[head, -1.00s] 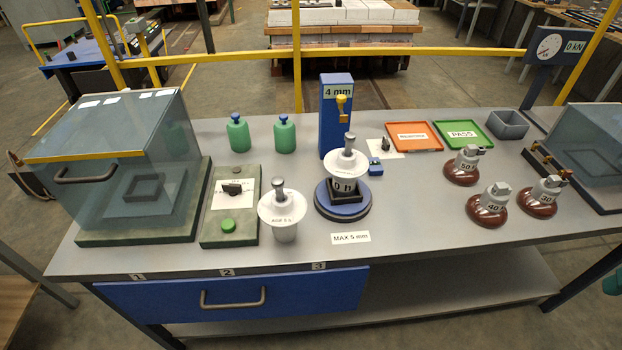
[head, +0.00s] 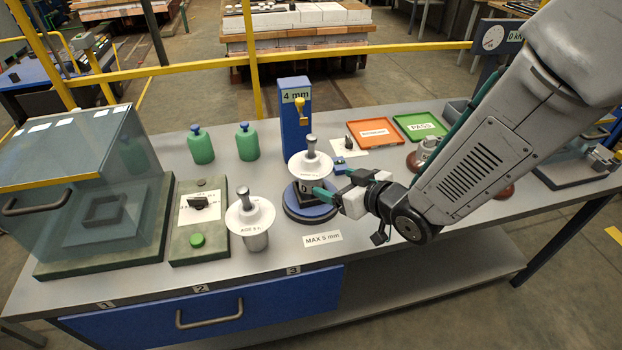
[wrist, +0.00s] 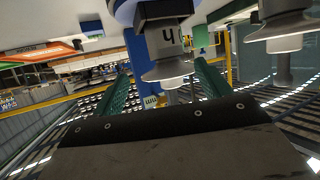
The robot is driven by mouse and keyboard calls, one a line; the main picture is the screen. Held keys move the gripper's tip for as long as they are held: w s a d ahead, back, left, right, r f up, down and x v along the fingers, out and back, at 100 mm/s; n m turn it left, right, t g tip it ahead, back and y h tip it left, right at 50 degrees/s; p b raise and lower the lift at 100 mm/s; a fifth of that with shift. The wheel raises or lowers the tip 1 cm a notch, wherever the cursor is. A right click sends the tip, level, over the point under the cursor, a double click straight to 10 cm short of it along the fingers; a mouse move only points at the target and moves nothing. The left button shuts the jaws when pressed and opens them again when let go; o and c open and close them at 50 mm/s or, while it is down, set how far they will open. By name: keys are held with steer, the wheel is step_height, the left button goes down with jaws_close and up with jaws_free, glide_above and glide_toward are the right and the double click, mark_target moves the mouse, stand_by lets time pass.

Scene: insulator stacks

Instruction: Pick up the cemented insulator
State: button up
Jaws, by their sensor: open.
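Two white disc insulators with grey metal pins stand upright on the bench. One insulator (head: 310,163) sits on a dark block lettered "0 h" above a round blue base (head: 310,212). The other insulator (head: 250,216), its lettering small, sits on a grey cup (head: 256,241) at the front. My gripper (head: 324,191) is open, beside the blue base's right side and just below the first insulator's disc. In the wrist view, which is upside down, that disc (wrist: 166,72) shows between the two green fingers, with no visible contact. The other insulator (wrist: 280,27) is at upper right.
A blue "4 mm" post (head: 294,125) stands close behind the blue base. Green bottles (head: 201,146), a switch panel (head: 198,222) and a glass-sided box (head: 90,190) are to the left. Orange (head: 380,131) and green (head: 420,127) trays lie behind my arm; brown insulators are partly hidden.

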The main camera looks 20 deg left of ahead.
mark_target(314, 176)
steer(key=x, duration=0.8)
steer(key=shift+s+a, duration=0.25)
steer(key=shift+s, duration=0.15)
steer(key=c, duration=1.5)
jaws_close()
steer(key=shift+r, duration=0.2)
